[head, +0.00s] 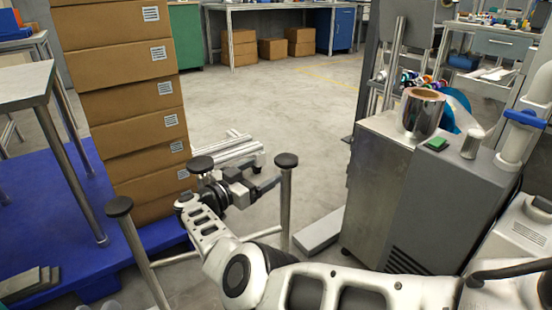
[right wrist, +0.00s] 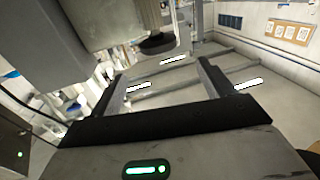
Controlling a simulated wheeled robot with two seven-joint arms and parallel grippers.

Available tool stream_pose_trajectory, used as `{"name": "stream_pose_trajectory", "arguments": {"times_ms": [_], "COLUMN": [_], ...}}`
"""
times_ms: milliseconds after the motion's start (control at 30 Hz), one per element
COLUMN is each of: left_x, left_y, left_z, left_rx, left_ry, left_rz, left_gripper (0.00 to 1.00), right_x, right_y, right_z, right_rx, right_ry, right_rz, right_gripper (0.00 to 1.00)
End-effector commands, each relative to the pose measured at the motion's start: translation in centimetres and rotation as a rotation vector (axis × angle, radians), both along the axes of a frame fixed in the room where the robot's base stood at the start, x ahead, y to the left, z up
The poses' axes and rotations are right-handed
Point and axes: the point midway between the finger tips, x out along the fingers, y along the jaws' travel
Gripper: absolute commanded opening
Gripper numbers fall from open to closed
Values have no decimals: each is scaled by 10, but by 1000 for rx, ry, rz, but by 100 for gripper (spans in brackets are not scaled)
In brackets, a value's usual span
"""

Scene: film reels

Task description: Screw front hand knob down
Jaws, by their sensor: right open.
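Three round black knobs top upright metal posts in the head view: a left knob (head: 120,206), a middle knob (head: 202,163) and a right knob (head: 286,160). I cannot tell which one is the front hand knob. My right gripper (head: 264,176) is open between the middle and right knobs, its fingers pointing toward the right post. In the right wrist view its two fingers (right wrist: 165,85) stand wide apart with nothing between them. A dark round piece (right wrist: 156,44) shows beyond them, apart from the fingers. My left gripper is not in view.
Stacked cardboard boxes (head: 130,95) stand on a blue pallet (head: 30,212) at left. A grey machine cabinet (head: 376,190) with a shiny film roll (head: 420,112) stands at right. Metal profiles (head: 228,150) lie behind the gripper. The concrete floor (head: 285,100) beyond is clear.

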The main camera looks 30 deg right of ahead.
Motion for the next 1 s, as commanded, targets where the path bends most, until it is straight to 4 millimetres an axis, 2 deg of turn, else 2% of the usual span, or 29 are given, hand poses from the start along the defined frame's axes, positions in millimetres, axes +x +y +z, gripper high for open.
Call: {"name": "stream_pose_trajectory", "arguments": {"times_ms": [33,200,400,833,933,1000], "left_x": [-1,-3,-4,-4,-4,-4], "left_y": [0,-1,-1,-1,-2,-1], "left_z": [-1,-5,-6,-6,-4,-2], "left_rx": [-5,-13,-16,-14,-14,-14], "left_ry": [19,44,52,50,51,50], "left_rz": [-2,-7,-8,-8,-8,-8], "left_gripper": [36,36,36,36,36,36], "right_x": [-2,-8,-10,-9,-7,-5], "right_y": [10,30,36,34,22,3], "right_z": [0,0,0,1,7,17], "right_rx": [1,0,-2,-3,-20,-49], "right_ry": [1,1,0,-3,-38,-93], "right_rz": [2,1,-1,-1,1,7], "right_gripper": [81,81,81,81,81,81]}}
